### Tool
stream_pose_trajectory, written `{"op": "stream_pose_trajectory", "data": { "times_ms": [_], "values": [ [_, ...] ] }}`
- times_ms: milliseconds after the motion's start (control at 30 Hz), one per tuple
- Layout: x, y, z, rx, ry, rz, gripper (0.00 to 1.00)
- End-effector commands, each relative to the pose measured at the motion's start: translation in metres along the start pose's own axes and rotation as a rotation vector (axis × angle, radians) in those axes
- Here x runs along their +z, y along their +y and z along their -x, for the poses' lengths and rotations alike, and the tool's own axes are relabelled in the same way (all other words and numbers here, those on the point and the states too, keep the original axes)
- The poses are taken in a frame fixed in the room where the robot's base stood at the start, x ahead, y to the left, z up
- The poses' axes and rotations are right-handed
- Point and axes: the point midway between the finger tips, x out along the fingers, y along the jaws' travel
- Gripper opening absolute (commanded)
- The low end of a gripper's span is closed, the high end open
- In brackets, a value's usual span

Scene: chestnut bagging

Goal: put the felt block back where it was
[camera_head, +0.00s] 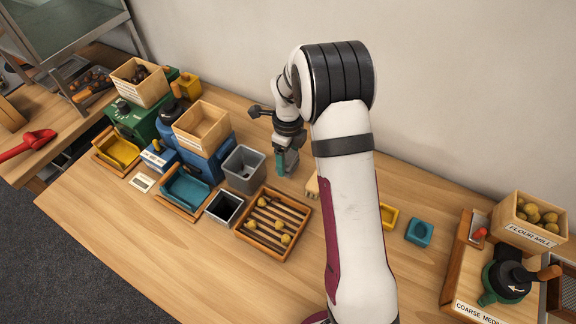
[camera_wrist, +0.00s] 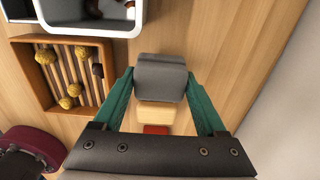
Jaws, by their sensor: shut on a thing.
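The grey felt block (camera_wrist: 161,80) is between the two green fingers of my gripper (camera_wrist: 160,75) in the wrist view, and the fingers are shut on it. In the head view, the grey block (camera_head: 292,161) shows beside my gripper (camera_head: 281,163), to the right of the grey bin (camera_head: 244,169) and near the wall. Whether the block touches the table cannot be told. The same area is mostly hidden by my arm in the head view.
A slatted wooden tray (camera_head: 244,235) with several chestnuts stands in front of the bin. A black-lined square container (camera_head: 224,208) and a blue tray (camera_head: 187,189) stand left of it. A teal block (camera_head: 419,231) and a yellow tray (camera_head: 389,216) lie right of my arm. The front table is clear.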

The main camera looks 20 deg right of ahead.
Motion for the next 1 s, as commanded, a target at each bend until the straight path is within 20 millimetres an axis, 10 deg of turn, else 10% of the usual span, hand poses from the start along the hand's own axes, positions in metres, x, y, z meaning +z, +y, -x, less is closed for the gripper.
{"op": "stream_pose_trajectory", "data": {
  "times_ms": [167, 533, 567, 600, 700, 1000],
  "values": [
    [0.000, 0.001, -0.033, 0.003, 0.003, -0.001, 0.00],
    [0.000, 0.001, -0.038, 0.001, 0.001, -0.001, 0.00],
    [0.000, 0.001, -0.038, 0.001, 0.001, -0.001, 0.78],
    [0.000, 0.001, -0.038, 0.001, 0.001, -0.001, 0.85],
    [0.000, 0.001, -0.038, 0.001, 0.001, -0.001, 1.00],
    [0.000, 0.000, -0.028, 0.000, 0.000, -0.001, 1.00]
  ]
}}
